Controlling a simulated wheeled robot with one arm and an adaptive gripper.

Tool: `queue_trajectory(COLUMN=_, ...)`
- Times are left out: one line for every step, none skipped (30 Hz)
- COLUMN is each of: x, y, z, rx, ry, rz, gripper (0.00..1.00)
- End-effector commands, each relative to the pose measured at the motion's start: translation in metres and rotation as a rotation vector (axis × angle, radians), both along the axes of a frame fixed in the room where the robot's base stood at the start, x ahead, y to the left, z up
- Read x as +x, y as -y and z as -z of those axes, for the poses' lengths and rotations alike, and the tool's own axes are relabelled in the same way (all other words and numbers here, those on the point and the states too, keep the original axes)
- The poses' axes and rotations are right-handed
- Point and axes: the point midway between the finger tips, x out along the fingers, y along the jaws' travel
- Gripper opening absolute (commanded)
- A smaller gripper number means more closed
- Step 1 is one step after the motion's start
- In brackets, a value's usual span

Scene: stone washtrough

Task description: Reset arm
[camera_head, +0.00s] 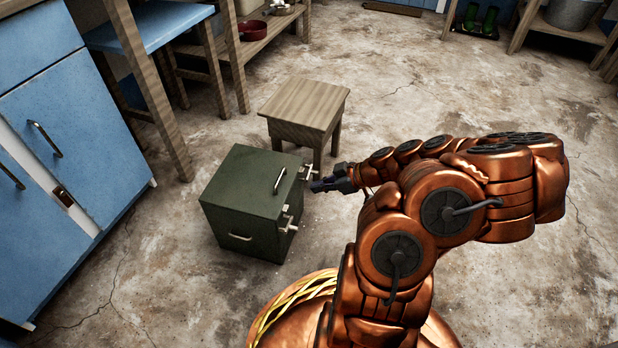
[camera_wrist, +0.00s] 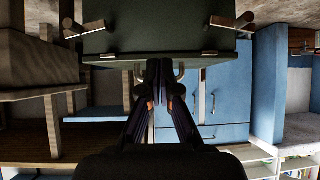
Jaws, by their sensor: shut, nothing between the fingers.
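My copper arm reaches in from the right in the head view. My gripper (camera_head: 330,185) is shut and empty, beside the right side of a dark green box (camera_head: 245,190). The box stands on the floor, with a handle on top, a handle on its front face and light metal fittings on its right side. In the wrist view my gripper (camera_wrist: 158,68) points at the green box (camera_wrist: 165,30), its fingertips close to the box's edge. I cannot tell whether they touch it.
A small wooden stool (camera_head: 305,105) stands right behind the box. Blue cabinets (camera_head: 65,130) line the left side, and a blue-topped table (camera_head: 150,28) stands behind them. A red pot (camera_head: 253,30) sits on a low shelf.

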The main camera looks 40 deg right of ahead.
Motion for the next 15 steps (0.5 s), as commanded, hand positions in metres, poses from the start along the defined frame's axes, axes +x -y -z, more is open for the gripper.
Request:
queue_trajectory(x=-0.002, y=0.002, z=0.001, rx=0.002, ry=-0.001, rz=0.002, gripper=0.0)
queue_trajectory(x=-0.003, y=0.002, z=0.002, rx=0.001, ry=-0.001, rz=0.001, gripper=0.0)
queue_trajectory(x=-0.004, y=0.003, z=0.003, rx=0.0, ry=0.0, rz=0.001, gripper=0.0)
queue_trajectory(x=-0.004, y=0.003, z=0.003, rx=0.0, ry=0.0, rz=0.001, gripper=0.0)
queue_trajectory(x=-0.005, y=0.004, z=0.003, rx=0.0, ry=0.0, rz=0.001, gripper=0.0)
queue_trajectory(x=-0.005, y=0.004, z=0.004, rx=-0.001, ry=0.001, rz=0.0, gripper=0.0)
queue_trajectory(x=-0.005, y=0.004, z=0.004, rx=-0.001, ry=0.001, rz=0.0, gripper=0.0)
queue_trajectory(x=-0.005, y=0.004, z=0.004, rx=-0.001, ry=0.001, rz=0.0, gripper=0.0)
queue_trajectory(x=-0.005, y=0.004, z=0.004, rx=-0.001, ry=0.001, rz=0.0, gripper=0.0)
queue_trajectory(x=-0.005, y=0.004, z=0.003, rx=-0.001, ry=0.001, rz=0.0, gripper=0.0)
queue_trajectory(x=-0.005, y=0.003, z=0.002, rx=0.0, ry=0.0, rz=-0.001, gripper=0.0)
queue_trajectory(x=-0.004, y=0.002, z=-0.002, rx=0.001, ry=-0.002, rz=-0.005, gripper=0.0)
queue_trajectory(x=-0.004, y=0.0, z=-0.006, rx=0.002, ry=-0.006, rz=-0.008, gripper=0.0)
queue_trajectory(x=-0.003, y=-0.003, z=-0.012, rx=0.004, ry=-0.009, rz=-0.015, gripper=0.0)
queue_trajectory(x=-0.001, y=-0.008, z=-0.022, rx=0.007, ry=-0.017, rz=-0.025, gripper=0.0)
